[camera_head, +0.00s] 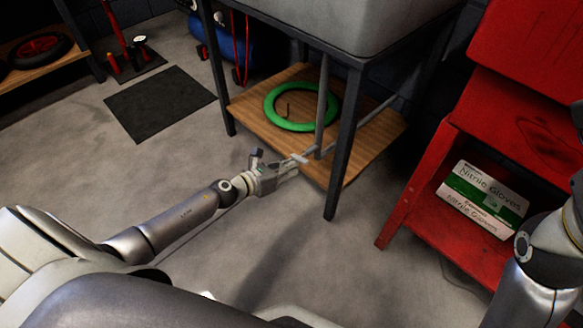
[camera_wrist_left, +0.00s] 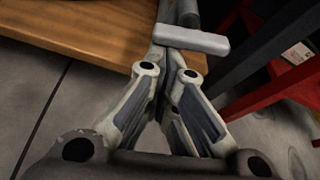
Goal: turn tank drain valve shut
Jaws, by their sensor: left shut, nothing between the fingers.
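The grey tank (camera_head: 350,18) stands on a dark metal frame. A pipe (camera_head: 322,105) drops from beneath it to the drain valve, whose light grey bar handle (camera_head: 300,158) is at the front of the wooden shelf. In the left wrist view the bar handle (camera_wrist_left: 190,39) lies crosswise just beyond my fingertips. My left gripper (camera_head: 289,169) reaches the handle from the left, fingers shut and empty. In the left wrist view the fingers (camera_wrist_left: 168,75) point at the handle; I cannot tell whether they touch it. My right gripper is out of view.
The wooden shelf (camera_head: 248,105) carries a green ring (camera_head: 271,111). A dark frame leg (camera_head: 343,145) stands right of the valve. A red cabinet (camera_head: 405,190) with glove boxes (camera_head: 482,195) is farther right. The floor in front is open around a black mat (camera_head: 160,103).

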